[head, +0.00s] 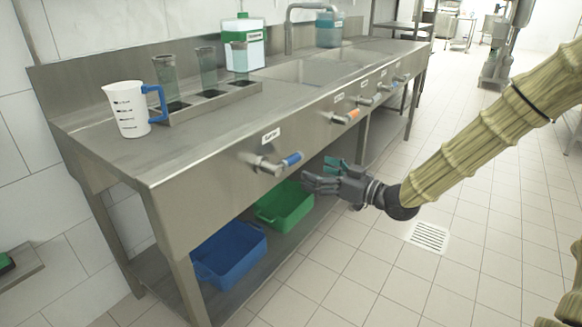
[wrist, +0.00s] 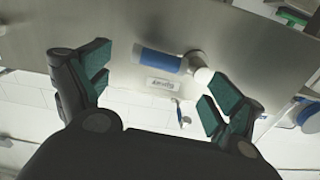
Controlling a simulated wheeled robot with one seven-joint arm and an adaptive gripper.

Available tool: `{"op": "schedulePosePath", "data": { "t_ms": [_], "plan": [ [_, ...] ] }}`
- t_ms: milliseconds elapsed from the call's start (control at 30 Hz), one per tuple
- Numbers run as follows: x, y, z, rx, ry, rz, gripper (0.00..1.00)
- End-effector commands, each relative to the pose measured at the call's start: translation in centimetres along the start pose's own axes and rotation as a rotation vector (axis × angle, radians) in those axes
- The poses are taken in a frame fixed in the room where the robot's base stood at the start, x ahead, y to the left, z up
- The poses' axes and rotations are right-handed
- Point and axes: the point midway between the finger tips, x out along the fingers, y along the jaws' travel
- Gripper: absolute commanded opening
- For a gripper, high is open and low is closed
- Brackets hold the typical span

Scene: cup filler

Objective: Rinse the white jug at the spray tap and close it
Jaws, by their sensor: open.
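The white jug (head: 127,112), with dark markings and a blue handle, stands upright on the left end of the steel counter. A tap with a blue lever (head: 292,159) sticks out of the counter's front panel, under a small label (head: 271,135) too small to read surely. My gripper (head: 322,176) is open and empty, a little right of and below this lever, in front of the panel. In the wrist view the blue lever (wrist: 158,61) lies ahead between my open fingers (wrist: 158,88), apart from them. No water flow shows.
A rack (head: 215,101) with several glasses stands right of the jug. Behind are a green-and-white canister (head: 243,48), sink (head: 290,72) and teal container (head: 329,30). Other taps, one orange (head: 347,117), line the panel. Blue (head: 230,258) and green (head: 285,206) crates sit below.

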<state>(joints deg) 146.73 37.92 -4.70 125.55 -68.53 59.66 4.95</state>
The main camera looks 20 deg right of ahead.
Motion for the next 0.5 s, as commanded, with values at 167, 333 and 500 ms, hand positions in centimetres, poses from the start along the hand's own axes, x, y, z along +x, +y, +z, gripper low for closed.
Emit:
{"op": "schedulePosePath", "data": {
  "t_ms": [167, 333, 500],
  "plan": [
    [3.0, 0.0, 0.3, -0.001, -0.002, -0.001, 0.93],
    [5.7, 0.0, 0.3, 0.000, -0.002, 0.000, 0.93],
    [7.7, 0.0, 0.2, -0.001, -0.001, 0.000, 0.93]
  ]
}}
